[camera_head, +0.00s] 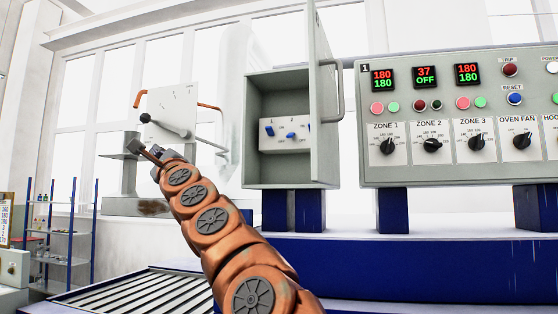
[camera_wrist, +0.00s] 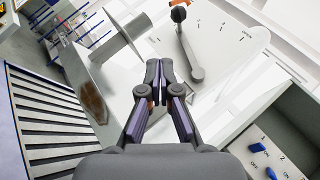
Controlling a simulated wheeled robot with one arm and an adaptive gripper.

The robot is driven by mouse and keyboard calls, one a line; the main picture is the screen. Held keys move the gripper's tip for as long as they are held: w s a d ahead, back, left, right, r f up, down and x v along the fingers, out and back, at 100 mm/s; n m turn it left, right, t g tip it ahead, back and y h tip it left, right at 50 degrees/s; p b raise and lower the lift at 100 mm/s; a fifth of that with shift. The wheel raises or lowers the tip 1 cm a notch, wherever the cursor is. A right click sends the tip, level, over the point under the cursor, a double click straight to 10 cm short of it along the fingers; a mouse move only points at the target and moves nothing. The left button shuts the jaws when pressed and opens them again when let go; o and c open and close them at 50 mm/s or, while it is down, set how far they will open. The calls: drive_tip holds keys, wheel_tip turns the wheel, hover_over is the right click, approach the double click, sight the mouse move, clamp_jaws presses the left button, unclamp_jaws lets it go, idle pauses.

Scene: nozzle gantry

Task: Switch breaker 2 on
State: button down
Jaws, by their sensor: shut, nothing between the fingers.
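The grey breaker box (camera_head: 251,110) stands open in the middle of the head view. Inside is a white panel with blue switches. Breaker 2's blue switch (camera_head: 291,135) sits right of breaker 1's switch (camera_head: 269,131) and looks lower-set than it. Another blue switch is partly hidden by the door. In the wrist view, breaker 2's switch (camera_wrist: 271,173) is at the lower right edge and breaker 1's (camera_wrist: 258,148) above it. My gripper (camera_head: 148,151) is left of the box, apart from it; its fingers (camera_wrist: 159,76) are together and empty.
The box door (camera_head: 325,100) stands open on the right. A control panel (camera_head: 460,175) there shows zone 2 as 37 OFF. A white dial plate (camera_head: 180,103) with a lever (camera_head: 170,126) is near my gripper. A roller conveyor (camera_head: 140,291) lies below.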

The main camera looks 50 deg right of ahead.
drive_tip(key=s+d+r+m+g+h+b, duration=0.1)
drive_tip(key=s+d+m+h, duration=0.2)
drive_tip(key=d+m+h, duration=0.25)
drive_tip(key=s+d+m+g+h+b, duration=0.1)
drive_tip(key=s+d+m+h, duration=0.25)
drive_tip(key=d, duration=0.35)
drive_tip(key=m+g+h+b, duration=0.2)
drive_tip(key=m+g+h, duration=0.9)
drive_tip(key=m, duration=0.4)
approach(291, 135)
drive_tip(key=f, duration=0.1)
drive_tip(key=f+g, duration=0.1)
drive_tip(key=shift+w+a+f+y, duration=0.1)
drive_tip(key=shift+a+f+y, duration=0.1)
drive_tip(key=shift+f+y, duration=0.15)
drive_tip(key=p+x, duration=0.8)
drive_tip(key=p, duration=0.1)
drive_tip(key=shift+a+r, duration=0.1)
drive_tip(key=shift+r, duration=0.05)
drive_tip(key=shift+w+d+r+p, duration=0.1)
drive_tip(key=shift+d+r+p, duration=0.3)
drive_tip(key=shift+p, duration=0.15)
drive_tip(key=shift+w+d+r+p, duration=0.1)
drive_tip(key=shift+w+d+p, duration=0.15)
drive_tip(key=shift+d+p, duration=0.15)
